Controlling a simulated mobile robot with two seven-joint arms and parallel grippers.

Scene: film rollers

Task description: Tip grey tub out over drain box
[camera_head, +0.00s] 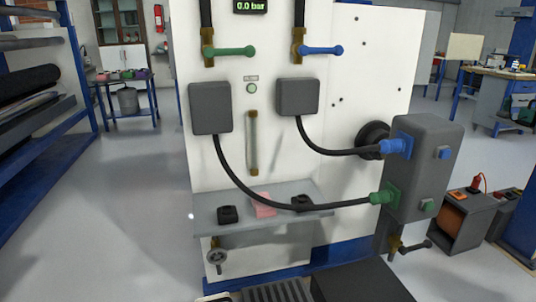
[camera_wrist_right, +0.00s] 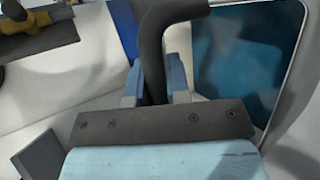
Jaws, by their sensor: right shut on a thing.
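In the right wrist view, my right gripper (camera_wrist_right: 160,82) has its blue fingers closed around a thick dark curved handle (camera_wrist_right: 155,40). Beside it on the right is what looks like the grey tub (camera_wrist_right: 303,60), with a pale rounded rim and a dark blue-teal surface inside. I cannot tell how far it is tilted. In the head view neither gripper nor the tub can be made out. A slatted grate (camera_head: 275,293) at the bottom edge, at the foot of the white panel, may be the drain box; most of it is cut off.
The white panel (camera_head: 370,60) carries green and blue valve levers and hoses to a grey block (camera_head: 425,165). A shelf (camera_head: 250,225) holds a pink cloth and black pieces. A dark flat-topped box (camera_head: 358,282) stands beside the grate. Floor is clear at left (camera_head: 120,220).

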